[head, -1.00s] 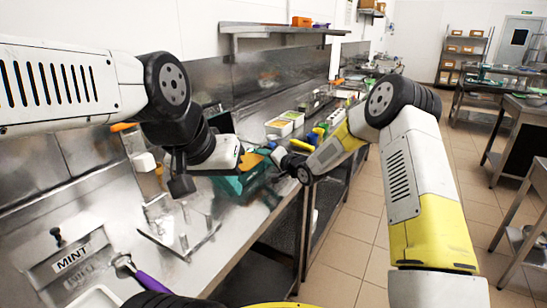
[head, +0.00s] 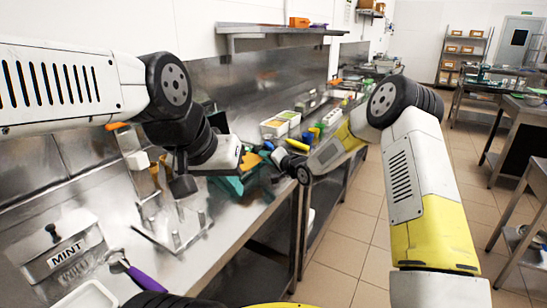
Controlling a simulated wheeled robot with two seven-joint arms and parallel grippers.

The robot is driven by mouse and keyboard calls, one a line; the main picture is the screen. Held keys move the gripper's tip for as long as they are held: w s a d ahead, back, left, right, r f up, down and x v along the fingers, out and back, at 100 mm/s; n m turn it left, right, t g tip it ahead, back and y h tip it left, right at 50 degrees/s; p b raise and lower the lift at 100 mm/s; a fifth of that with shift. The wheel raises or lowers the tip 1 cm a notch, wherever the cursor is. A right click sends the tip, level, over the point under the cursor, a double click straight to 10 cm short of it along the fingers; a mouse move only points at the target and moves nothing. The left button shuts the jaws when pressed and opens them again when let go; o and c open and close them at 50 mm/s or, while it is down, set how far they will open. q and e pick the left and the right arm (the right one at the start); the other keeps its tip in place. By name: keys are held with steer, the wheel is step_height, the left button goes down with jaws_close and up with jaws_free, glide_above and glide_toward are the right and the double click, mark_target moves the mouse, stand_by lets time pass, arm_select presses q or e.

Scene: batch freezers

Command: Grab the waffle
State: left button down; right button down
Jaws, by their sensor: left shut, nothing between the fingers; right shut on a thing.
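Two tan, waffle-like pieces (head: 154,177) stand upright on the counter at left, partly hidden behind my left arm; I cannot tell their full shape. My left gripper (head: 183,187) is dark, points down and is shut and empty, just right of these pieces and above a clear stand (head: 176,240). My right gripper (head: 281,160) is farther back over the counter's front edge, beside a teal container (head: 231,187). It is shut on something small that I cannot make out.
White tubs (head: 280,124) and coloured bottles stand farther back. The tiled aisle (head: 350,235) on the right is clear.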

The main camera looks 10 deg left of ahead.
steer(key=shift+f, duration=0.15)
steer(key=c, duration=1.3)
jaws_free()
steer(key=shift+v, duration=3.9)
